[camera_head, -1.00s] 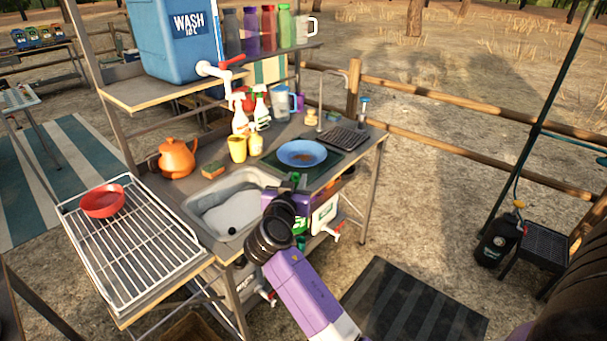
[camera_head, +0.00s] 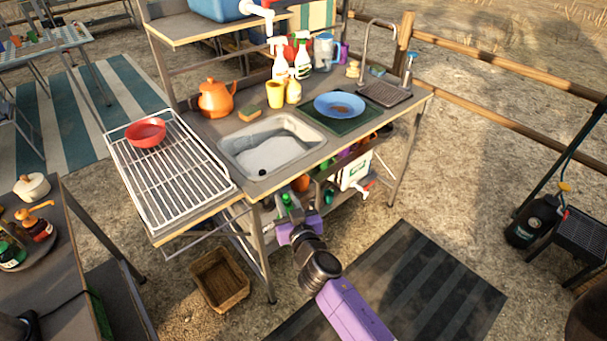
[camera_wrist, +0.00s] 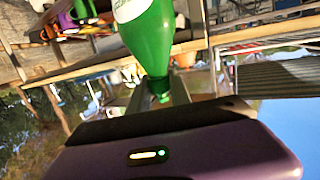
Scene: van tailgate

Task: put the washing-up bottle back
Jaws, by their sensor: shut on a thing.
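My gripper (camera_head: 290,212) is in front of the sink unit, below the worktop's front edge. In the wrist view my gripper (camera_wrist: 158,98) is shut on the narrow end of a green bottle (camera_wrist: 152,40) with a white label. That view looks tipped over, with sky low in the picture. In the head view only a small green part of the bottle (camera_head: 286,199) shows above my purple hand. I cannot tell for sure that this is the washing-up bottle.
The worktop holds a sink (camera_head: 270,150), blue plate (camera_head: 339,104), yellow cup (camera_head: 275,94), spray bottles (camera_head: 302,60) and orange kettle (camera_head: 215,97). A red bowl (camera_head: 146,132) sits on the wire rack (camera_head: 185,180). A white container (camera_head: 355,172) stands below; a wooden crate (camera_head: 220,279) is on the ground.

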